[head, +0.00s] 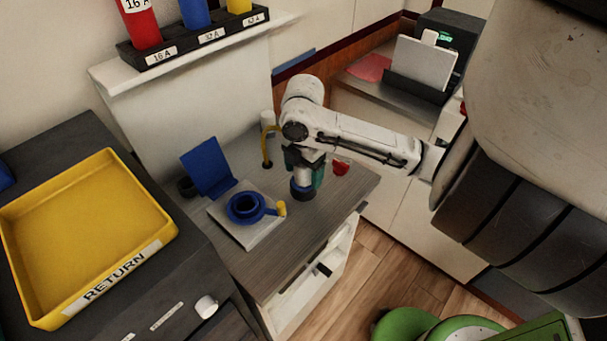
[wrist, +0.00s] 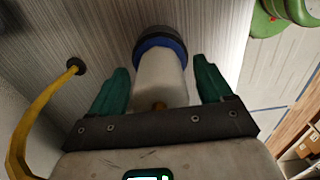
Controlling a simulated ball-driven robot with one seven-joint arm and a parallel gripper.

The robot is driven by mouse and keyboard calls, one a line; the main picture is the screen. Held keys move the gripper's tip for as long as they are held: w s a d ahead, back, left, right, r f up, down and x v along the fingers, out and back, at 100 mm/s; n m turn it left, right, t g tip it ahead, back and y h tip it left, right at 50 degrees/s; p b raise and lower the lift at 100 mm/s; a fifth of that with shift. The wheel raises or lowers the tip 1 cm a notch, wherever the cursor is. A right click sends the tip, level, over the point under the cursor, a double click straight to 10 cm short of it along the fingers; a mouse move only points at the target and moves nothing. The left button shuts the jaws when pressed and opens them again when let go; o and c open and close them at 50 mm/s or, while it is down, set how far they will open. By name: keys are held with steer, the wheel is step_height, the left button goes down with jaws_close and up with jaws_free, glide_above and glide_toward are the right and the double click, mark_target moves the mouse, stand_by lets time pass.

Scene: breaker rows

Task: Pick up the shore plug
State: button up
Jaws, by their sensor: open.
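The shore plug (head: 302,184) has a white body and a blue collar and stands on the grey wood-grain counter. It also shows in the wrist view (wrist: 160,75), between the two teal fingers. My gripper (head: 305,173) is over the plug from above, with its fingers (wrist: 158,85) on either side of the white body. The jaws are open, and gaps show between the fingers and the plug. A blue round socket (head: 246,207) with its blue lid raised and a yellow lever sits on a pale plate to the left of the plug.
A yellow cable (wrist: 36,115) rises from a hole in the counter (head: 328,226) close to my gripper. A red object (head: 341,168) lies just right of it. A yellow RETURN tray (head: 88,283) is at left. A shelf (head: 110,80) with coloured plugs is above. Green stools stand below right.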

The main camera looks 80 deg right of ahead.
steer(key=c, duration=1.5)
